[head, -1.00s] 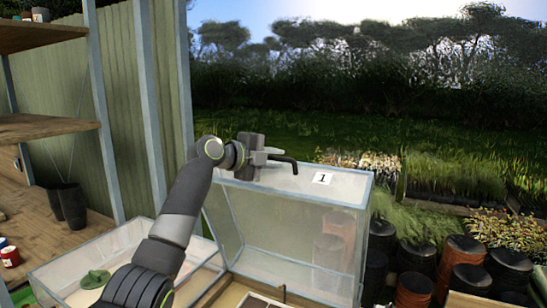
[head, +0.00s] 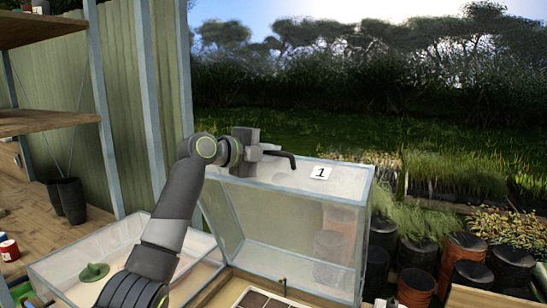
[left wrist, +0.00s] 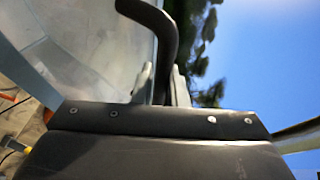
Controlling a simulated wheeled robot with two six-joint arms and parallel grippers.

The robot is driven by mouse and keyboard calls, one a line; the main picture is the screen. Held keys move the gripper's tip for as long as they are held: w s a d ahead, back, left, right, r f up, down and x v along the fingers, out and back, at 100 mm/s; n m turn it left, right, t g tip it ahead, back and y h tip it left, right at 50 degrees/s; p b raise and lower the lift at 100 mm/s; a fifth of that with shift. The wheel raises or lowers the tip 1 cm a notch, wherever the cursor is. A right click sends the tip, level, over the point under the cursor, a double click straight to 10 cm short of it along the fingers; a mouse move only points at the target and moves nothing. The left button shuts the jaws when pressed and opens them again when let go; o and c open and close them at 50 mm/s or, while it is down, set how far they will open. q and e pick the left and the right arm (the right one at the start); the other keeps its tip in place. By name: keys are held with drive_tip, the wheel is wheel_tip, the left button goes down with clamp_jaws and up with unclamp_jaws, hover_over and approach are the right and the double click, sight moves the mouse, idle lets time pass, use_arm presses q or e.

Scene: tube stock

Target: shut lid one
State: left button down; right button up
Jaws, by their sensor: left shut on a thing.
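Lid one is a clear, pale-framed lid (head: 285,223) with a "1" label (head: 320,172) on its upper panel. It stands raised and tilted above its cold frame in the head view. A black bent handle (head: 284,157) sticks out at its upper edge. My left gripper (head: 267,150) is shut on this handle, at the lid's top left. In the left wrist view, the dark curved handle (left wrist: 166,30) passes between the fingers of the left gripper (left wrist: 162,85). My right gripper is not in view.
An open glazed frame (head: 55,263) with a green object (head: 94,271) stands at lower left. A dark-celled tray (head: 262,302) sits below the lid. Several black and brown pots (head: 417,288) crowd the right. Wooden shelves (head: 45,121) stand on the left.

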use_arm(q)
drive_tip(key=s+a+f+m+t+h+b, duration=0.1)
drive_tip(key=s+a+f+b, duration=0.4)
drive_tip(key=s+f+b, duration=0.3)
drive_tip(key=s+a+f+m+t+h+b, duration=0.1)
drive_tip(key=s+a+f+b, duration=0.3)
drive_tip(key=s+f+b, duration=0.4)
drive_tip(key=shift+s+a+t+h+b, duration=0.4)
drive_tip(key=shift+s+t+h+b, duration=0.2)
drive_tip(key=shift+s+b, duration=3.4)
drive_tip(key=shift+w, duration=0.1)
drive_tip(key=c, duration=1.7)
unclamp_jaws()
drive_tip(key=shift+c, duration=0.2)
